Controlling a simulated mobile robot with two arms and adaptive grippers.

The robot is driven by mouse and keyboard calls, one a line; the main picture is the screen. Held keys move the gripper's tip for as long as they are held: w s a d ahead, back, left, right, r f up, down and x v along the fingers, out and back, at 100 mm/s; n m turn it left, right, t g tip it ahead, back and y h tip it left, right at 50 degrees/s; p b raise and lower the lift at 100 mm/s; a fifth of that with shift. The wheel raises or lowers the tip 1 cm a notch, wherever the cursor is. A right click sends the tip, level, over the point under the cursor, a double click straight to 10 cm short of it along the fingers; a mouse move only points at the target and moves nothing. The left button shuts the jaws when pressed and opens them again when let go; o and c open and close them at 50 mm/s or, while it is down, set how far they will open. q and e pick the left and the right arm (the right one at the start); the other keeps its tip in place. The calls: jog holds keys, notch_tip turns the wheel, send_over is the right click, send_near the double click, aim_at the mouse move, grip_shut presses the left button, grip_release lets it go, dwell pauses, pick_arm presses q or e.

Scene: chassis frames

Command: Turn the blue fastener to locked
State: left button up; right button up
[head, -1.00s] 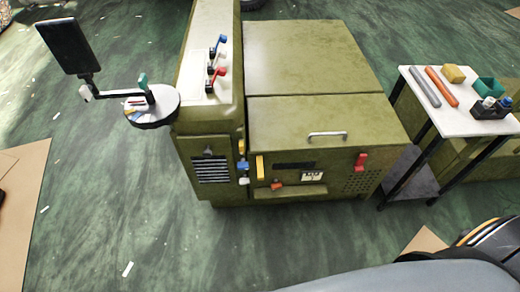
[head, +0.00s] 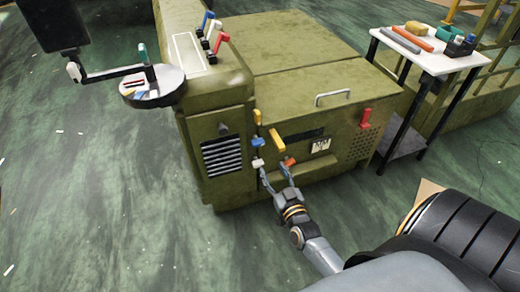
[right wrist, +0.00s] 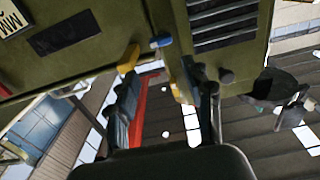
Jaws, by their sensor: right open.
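The blue fastener (head: 258,141) sits on the front of the olive-green machine (head: 330,90), between a yellow fastener (head: 257,116) above and a white one (head: 257,163) below. It also shows in the right wrist view (right wrist: 161,41), where the machine appears upside down. Whether it is locked is too small to tell. My right gripper (head: 275,171) is open and empty, low in front of the machine, with its fingertips near the white fastener and below the blue one. In the right wrist view its fingers (right wrist: 166,82) are spread apart. My left gripper is not in view.
A yellow handle (head: 277,139) and an orange part (head: 290,162) stick out close right of the fasteners. A red handle (head: 366,117) is farther right. A round tray (head: 168,91) on an arm juts out left. A white-topped side table (head: 440,64) stands right.

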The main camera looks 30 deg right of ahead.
aim_at(259, 146)
jog(key=b+x, duration=0.1)
jog(key=x, duration=0.6)
jog(key=shift+w+a, duration=0.1)
jog(key=shift+w, duration=0.1)
jog(key=b+x, duration=0.1)
jog(key=x, duration=0.3)
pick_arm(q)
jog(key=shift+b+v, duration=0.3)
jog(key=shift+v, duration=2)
pick_arm(e)
jog(key=shift+w, duration=0.5)
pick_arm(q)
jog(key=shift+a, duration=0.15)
pick_arm(e)
jog(key=c, duration=0.9)
